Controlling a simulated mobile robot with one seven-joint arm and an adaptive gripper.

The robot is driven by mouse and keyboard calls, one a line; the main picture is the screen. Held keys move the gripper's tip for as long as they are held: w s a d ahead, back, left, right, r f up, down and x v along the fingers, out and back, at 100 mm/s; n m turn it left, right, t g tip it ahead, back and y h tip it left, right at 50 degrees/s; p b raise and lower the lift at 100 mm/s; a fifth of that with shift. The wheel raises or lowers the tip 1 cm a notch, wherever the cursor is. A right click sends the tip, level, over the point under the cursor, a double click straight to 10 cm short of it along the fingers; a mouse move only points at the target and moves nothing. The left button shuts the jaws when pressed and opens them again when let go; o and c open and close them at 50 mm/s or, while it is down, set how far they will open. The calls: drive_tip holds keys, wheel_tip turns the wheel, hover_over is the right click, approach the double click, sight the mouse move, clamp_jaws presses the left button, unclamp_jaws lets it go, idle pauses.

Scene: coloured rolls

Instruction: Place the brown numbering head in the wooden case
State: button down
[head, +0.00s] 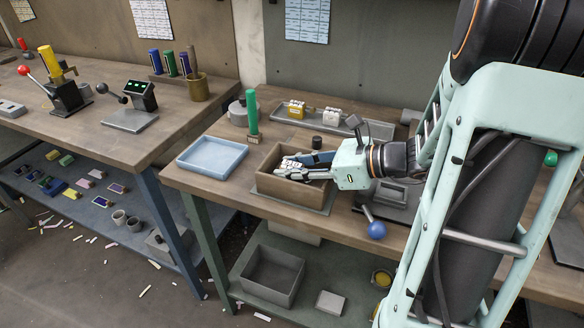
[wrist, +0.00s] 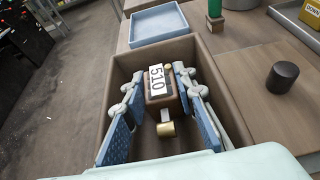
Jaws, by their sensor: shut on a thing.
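The brown numbering head (wrist: 159,99) has a white face reading 510 and brass-coloured parts. It sits between the two blue-padded fingers of my gripper (wrist: 160,88), which is shut on it. The wooden case (wrist: 230,105) is an open brown box, and its walls surround the fingers and the head in the wrist view. In the head view my gripper (head: 305,168) reaches into the case (head: 290,193) from the right. The fingers mostly hide the head there. I cannot tell whether the head touches the case floor.
A blue tray (head: 212,157) stands left of the case, with a green-handled stamp (head: 252,116) behind it. A grey tray (head: 318,119) with yellow and white numbering heads lies at the back. A small dark cylinder (wrist: 283,75) stands right of the case. A blue ball knob (head: 377,230) is at the front.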

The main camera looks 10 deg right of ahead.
drive_tip(key=c, duration=1.6)
unclamp_jaws()
drive_tip(key=shift+f, duration=0.15)
drive_tip(key=shift+r, duration=0.3)
drive_tip(key=p+v, duration=0.2)
drive_tip(key=v, duration=1)
drive_tip(key=shift+f, duration=0.2)
